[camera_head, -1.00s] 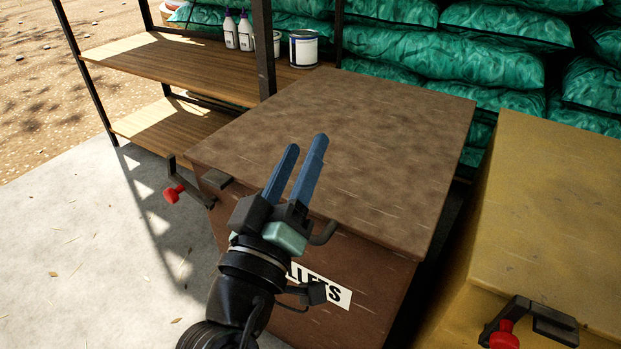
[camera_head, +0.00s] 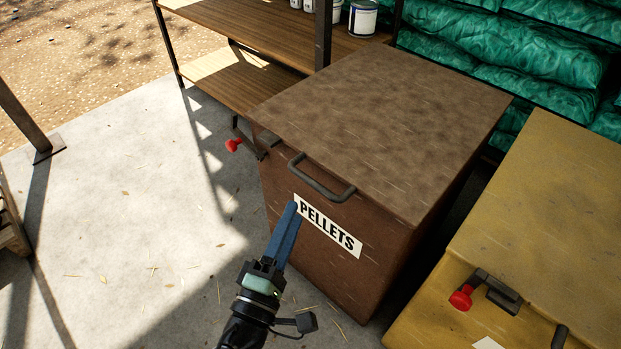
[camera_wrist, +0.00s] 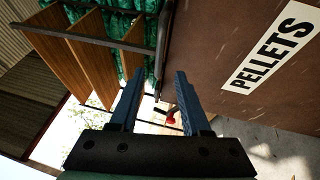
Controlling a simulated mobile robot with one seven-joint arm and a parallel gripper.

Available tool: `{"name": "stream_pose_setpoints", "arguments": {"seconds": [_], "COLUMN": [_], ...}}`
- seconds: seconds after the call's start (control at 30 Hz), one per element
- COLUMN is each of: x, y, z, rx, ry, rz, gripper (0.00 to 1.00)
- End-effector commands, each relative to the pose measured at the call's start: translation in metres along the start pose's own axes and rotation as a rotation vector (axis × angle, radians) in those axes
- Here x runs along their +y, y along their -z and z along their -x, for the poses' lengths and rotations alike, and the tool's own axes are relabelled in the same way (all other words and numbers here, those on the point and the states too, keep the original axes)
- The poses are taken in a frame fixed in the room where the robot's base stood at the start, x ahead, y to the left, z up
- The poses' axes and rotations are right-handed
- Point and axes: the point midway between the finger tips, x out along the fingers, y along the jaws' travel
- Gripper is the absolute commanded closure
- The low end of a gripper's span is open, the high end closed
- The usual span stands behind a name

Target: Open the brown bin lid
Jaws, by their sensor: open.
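The brown bin (camera_head: 330,262) carries a white PELLETS label on its front, which also shows in the wrist view (camera_wrist: 270,48). Its brown lid (camera_head: 385,120) lies closed on top. A dark bar handle (camera_head: 322,182) is fixed at the lid's front edge; in the wrist view it runs up beside the bin front (camera_wrist: 163,45). A latch with a red knob (camera_head: 234,145) sticks out at the bin's left side; the red also shows between my fingers in the wrist view (camera_wrist: 171,119). My gripper (camera_head: 291,210) is open and empty, in front of the bin and below the handle.
A yellow bin (camera_head: 545,215) with its own red-knobbed latch (camera_head: 461,298) stands close on the right. A wooden shelf (camera_head: 240,80) with cans is behind left. Green sacks (camera_head: 540,60) are stacked behind. The concrete floor (camera_head: 130,220) on the left is clear.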

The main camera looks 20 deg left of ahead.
Motion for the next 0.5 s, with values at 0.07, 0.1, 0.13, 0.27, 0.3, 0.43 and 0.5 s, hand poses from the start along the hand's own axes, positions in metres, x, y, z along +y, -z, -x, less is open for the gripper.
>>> {"name": "stream_pose_setpoints", "arguments": {"seconds": [0.07, 0.1, 0.13, 0.27, 0.3, 0.43, 0.5], "x": [0.001, 0.002, 0.002, 0.002, 0.002, 0.001, 0.001], "y": [-0.001, -0.001, -0.002, -0.001, -0.001, -0.001, -0.001], "z": [-0.020, -0.029, -0.035, -0.059, -0.065, -0.080, -0.085], "rx": [-0.004, -0.005, -0.005, -0.003, -0.002, -0.003, -0.002], "ry": [-0.004, -0.004, -0.004, -0.003, -0.003, -0.001, -0.002], "rz": [-0.002, -0.001, -0.001, -0.002, -0.001, -0.002, -0.002], "gripper": [0.53, 0.53, 0.53, 0.53, 0.53, 0.53, 0.53]}}
